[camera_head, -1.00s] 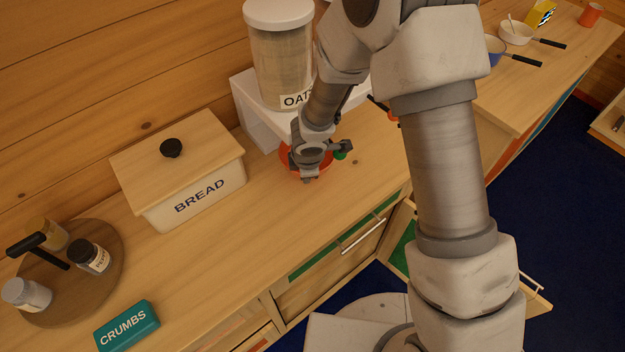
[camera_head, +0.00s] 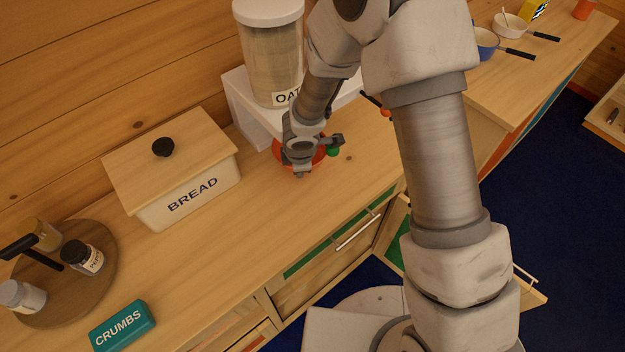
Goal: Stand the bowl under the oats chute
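The oats dispenser (camera_head: 272,60) is a clear canister with a white lid, on a white stand (camera_head: 248,112) at the back of the counter. My arm hides part of its label and whatever chute it has. An orange-red bowl (camera_head: 281,152) sits low in front of the stand, mostly covered by my gripper. My gripper (camera_head: 301,170) points down at the bowl's near side. I cannot tell whether its fingers are shut on the rim. A small green thing (camera_head: 333,151) shows beside the gripper, at the bowl's right.
A bread box (camera_head: 180,180) stands left of the dispenser. A round wooden board (camera_head: 100,240) with jars and a teal crumbs box (camera_head: 122,326) are farther left. Pans (camera_head: 484,42) stand at the far right. The counter in front of the bowl is clear.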

